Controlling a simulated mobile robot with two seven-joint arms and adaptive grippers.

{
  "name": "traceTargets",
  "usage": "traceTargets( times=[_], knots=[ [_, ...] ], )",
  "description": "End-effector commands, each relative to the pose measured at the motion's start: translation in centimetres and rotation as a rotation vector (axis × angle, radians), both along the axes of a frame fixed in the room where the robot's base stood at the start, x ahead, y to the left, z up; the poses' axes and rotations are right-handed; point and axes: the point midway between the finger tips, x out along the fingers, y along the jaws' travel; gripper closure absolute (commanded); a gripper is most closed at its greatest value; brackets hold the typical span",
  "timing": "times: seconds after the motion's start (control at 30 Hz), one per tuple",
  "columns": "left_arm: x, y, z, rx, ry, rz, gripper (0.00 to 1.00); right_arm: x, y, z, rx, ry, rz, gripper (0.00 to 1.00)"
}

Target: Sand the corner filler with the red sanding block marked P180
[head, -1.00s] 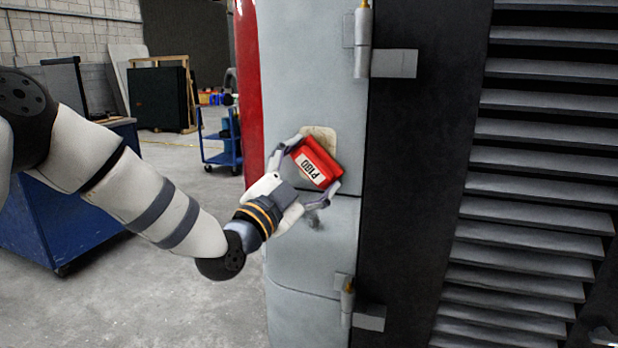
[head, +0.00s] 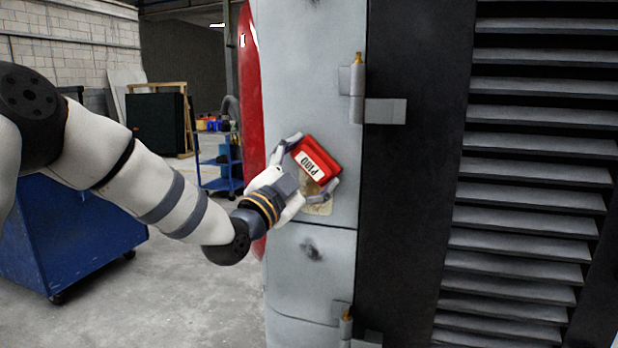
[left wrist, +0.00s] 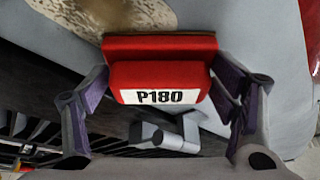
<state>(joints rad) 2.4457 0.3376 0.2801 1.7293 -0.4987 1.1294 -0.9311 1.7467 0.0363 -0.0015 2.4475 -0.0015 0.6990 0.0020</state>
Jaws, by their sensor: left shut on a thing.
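The red sanding block (head: 325,158) has a white label reading P180 and is tilted in front of the grey corner panel (head: 310,90). My left gripper (head: 307,175) is shut on it, a finger on each side. In the left wrist view the block (left wrist: 160,48) sits between my left gripper's fingers (left wrist: 160,88), label towards the camera. The beige corner filler (head: 318,208) shows just below the block; its upper part is hidden. The filler (left wrist: 125,12) also shows at the top left of the left wrist view. I cannot tell whether the block touches it. My right gripper is not in view.
Hinges (head: 358,88) stick out at the panel's right edge, beside a dark strip and a louvred grille (head: 535,150). A red curved panel (head: 250,110) stands behind the left edge. A blue cabinet (head: 70,240) and a blue trolley (head: 220,165) stand on the floor at left.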

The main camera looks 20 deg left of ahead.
Motion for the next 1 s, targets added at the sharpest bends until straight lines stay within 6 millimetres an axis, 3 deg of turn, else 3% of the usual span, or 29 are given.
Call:
traceTargets(
  times=[0.1, 0.43, 0.63, 0.9, 1.0],
  knots=[
    [-0.2, 0.0, -0.1, 0.002, -0.001, 0.001, 0.47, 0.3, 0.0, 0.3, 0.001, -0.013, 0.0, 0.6],
    [0.3, 0.0, -4.1, 0.002, 0.013, -0.001, 0.47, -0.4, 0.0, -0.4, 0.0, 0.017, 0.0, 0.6],
    [0.2, 0.0, -4.9, 0.003, 0.012, 0.0, 0.47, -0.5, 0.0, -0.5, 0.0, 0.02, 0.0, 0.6],
    [0.1, 0.0, -7.9, 0.002, 0.016, 0.0, 0.47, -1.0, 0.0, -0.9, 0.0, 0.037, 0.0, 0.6],
    [0.0, 0.0, -8.2, 0.002, 0.013, 0.0, 0.47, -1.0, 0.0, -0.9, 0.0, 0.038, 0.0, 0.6]
  ],
)
